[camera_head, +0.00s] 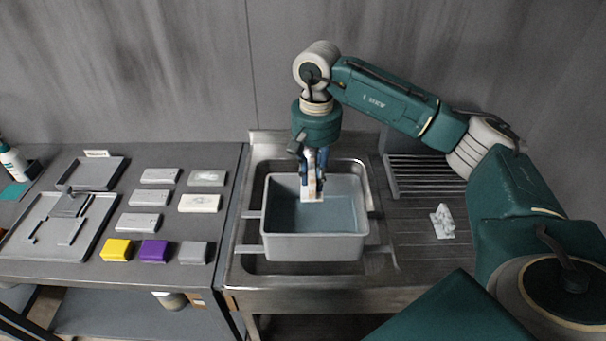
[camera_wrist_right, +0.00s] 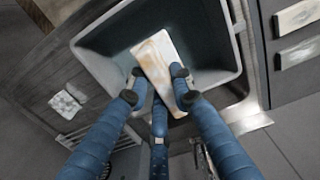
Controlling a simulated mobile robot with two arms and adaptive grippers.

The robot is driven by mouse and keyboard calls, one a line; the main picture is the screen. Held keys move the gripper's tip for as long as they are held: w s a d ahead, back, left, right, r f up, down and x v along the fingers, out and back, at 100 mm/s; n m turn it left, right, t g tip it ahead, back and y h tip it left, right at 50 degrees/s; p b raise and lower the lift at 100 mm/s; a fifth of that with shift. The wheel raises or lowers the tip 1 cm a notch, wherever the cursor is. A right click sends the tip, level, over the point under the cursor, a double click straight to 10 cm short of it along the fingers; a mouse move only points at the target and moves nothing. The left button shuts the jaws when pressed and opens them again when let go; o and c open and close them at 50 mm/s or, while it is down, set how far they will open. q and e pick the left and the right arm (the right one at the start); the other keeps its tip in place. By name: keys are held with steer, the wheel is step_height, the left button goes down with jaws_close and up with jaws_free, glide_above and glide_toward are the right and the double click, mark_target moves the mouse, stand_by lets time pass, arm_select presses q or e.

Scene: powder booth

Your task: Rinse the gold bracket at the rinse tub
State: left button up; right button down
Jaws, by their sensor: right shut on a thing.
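My right gripper (camera_head: 312,178) points straight down over the grey rinse tub (camera_head: 312,248). It is shut on a pale bracket (camera_head: 312,197). In the right wrist view, the bracket (camera_wrist_right: 156,57) is a flat whitish plate with gold-brown patches, pinched between the blue fingers (camera_wrist_right: 158,88). The tub holds grey-blue water (camera_head: 340,218). The bracket's lower end is inside the tub's outline; I cannot tell whether it touches the water. My left gripper is out of view.
The tub sits in a steel sink (camera_head: 247,240). The left bench holds several blocks, including yellow (camera_head: 117,250) and purple (camera_head: 154,251), and grey trays (camera_head: 62,228).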

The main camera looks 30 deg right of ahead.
steer(key=shift+d+f, duration=0.25)
steer(key=shift+f, duration=0.1)
steer(key=shift+s+d+f+b, duration=0.1)
steer(key=shift+d+f+b, duration=0.1)
steer(key=shift+f+b, duration=0.35)
steer(key=shift+s+d+f+b, duration=0.15)
steer(key=shift+f+b, duration=0.15)
steer(key=shift+f, duration=0.4)
steer(key=f+b, duration=0.2)
steer(key=f, duration=0.3)
steer(key=f+b, duration=0.3)
steer(key=f, duration=0.2)
steer(key=shift+w+a, duration=0.1)
steer(key=shift+a, duration=0.1)
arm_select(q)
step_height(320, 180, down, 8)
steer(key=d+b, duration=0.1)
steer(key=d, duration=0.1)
arm_select(e)
steer(key=shift+f, duration=1.2)
arm_select(q)
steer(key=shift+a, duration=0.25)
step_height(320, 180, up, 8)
steer(key=p, duration=0.7)
steer(key=shift+p, duration=0.3)
arm_select(e)
steer(key=shift+r, duration=7.4)
